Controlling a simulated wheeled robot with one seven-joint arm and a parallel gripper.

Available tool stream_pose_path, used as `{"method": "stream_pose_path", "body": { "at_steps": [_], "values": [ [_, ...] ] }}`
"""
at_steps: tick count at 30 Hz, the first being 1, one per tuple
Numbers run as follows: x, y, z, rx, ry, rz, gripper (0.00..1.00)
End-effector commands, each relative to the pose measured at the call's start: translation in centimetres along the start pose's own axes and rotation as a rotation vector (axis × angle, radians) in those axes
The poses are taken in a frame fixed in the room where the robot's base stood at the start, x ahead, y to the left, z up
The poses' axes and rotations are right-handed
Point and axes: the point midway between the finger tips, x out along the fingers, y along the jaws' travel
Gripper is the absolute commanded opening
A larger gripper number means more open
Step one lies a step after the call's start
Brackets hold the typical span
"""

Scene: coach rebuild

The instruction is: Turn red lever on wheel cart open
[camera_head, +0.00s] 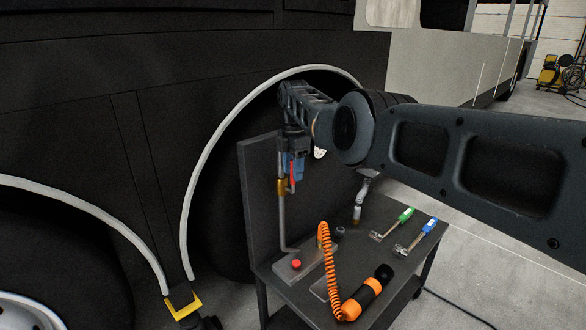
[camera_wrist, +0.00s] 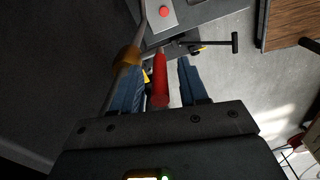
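The red lever (camera_head: 292,180) is on a brass valve (camera_head: 281,187) on a bent grey pipe above the cart. In the wrist view the red lever (camera_wrist: 159,82) points toward the camera, with the brass valve (camera_wrist: 127,57) to its left. My gripper (camera_wrist: 158,66) is open, its two blue fingers on either side of the lever. A gap shows between the lever and the right finger; the left gap is narrower. In the head view my gripper (camera_head: 291,163) hangs over the valve and partly hides the lever.
The dark wheel cart (camera_head: 335,215) has an upright back panel (camera_head: 258,190). On it are a red button (camera_head: 296,264), an orange coiled cable (camera_head: 329,260), an orange-black handle (camera_head: 362,298), and green (camera_head: 406,214) and blue (camera_head: 430,225) handled tools. The coach body (camera_head: 80,110) stands close behind.

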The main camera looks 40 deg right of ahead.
Motion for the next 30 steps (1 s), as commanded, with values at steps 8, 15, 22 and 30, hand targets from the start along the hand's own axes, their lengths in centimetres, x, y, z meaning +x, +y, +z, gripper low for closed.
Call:
{"method": "stream_pose_path", "body": {
  "at_steps": [8, 15, 22, 30],
  "values": [
    [-0.5, 0.1, 0.0, 0.0, -0.001, 0.002, 0.43],
    [-3.9, 0.1, 0.0, 0.0, -0.002, 0.004, 0.43],
    [-7.0, 0.1, 0.0, 0.0, -0.001, 0.002, 0.43],
    [-7.8, 0.0, 0.0, 0.0, 0.0, 0.0, 0.43]
  ]
}}
